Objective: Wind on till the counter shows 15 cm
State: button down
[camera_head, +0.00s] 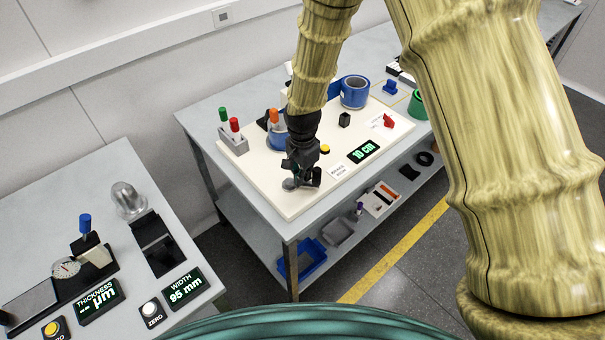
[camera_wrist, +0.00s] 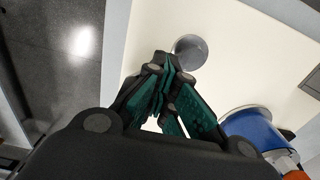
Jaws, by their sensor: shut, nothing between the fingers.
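The counter (camera_head: 364,151) on the cream board shows "10 cm" in green. A round grey knob or button (camera_head: 289,184) is at the board's near left corner; it also shows in the wrist view (camera_wrist: 190,52), just beyond my fingertips. My gripper (camera_head: 302,180) is shut and empty, pointing down right beside this grey piece. I cannot tell whether the fingers touch it. In the wrist view the closed fingers (camera_wrist: 170,72) lie at its lower left edge. A yellow button (camera_head: 325,149) sits to the left of the counter. A blue roll (camera_head: 277,140) is partly hidden behind my arm.
The cream board (camera_head: 299,205) also bears a small black block (camera_head: 344,119), a red piece (camera_head: 388,121) and a white label (camera_head: 338,171). A blue tape roll (camera_head: 355,92) stands behind. A rack with green and red handles (camera_head: 233,142) stands left. Another bench (camera_head: 190,243) with "95 mm" display is lower left.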

jog(key=shift+s, duration=0.15)
jog(key=shift+s+a+p, duration=0.2)
jog(key=shift+s+a, duration=0.15)
jog(key=shift+s, duration=0.35)
jog(key=shift+s+a+p, duration=0.2)
jog(key=shift+s+a, duration=0.1)
jog(key=shift+s, duration=0.4)
jog(key=c, duration=1.1)
grip_release()
jog(key=shift+r, duration=0.15)
notch_tip(320, 180, up, 8)
jog(key=p, duration=0.5)
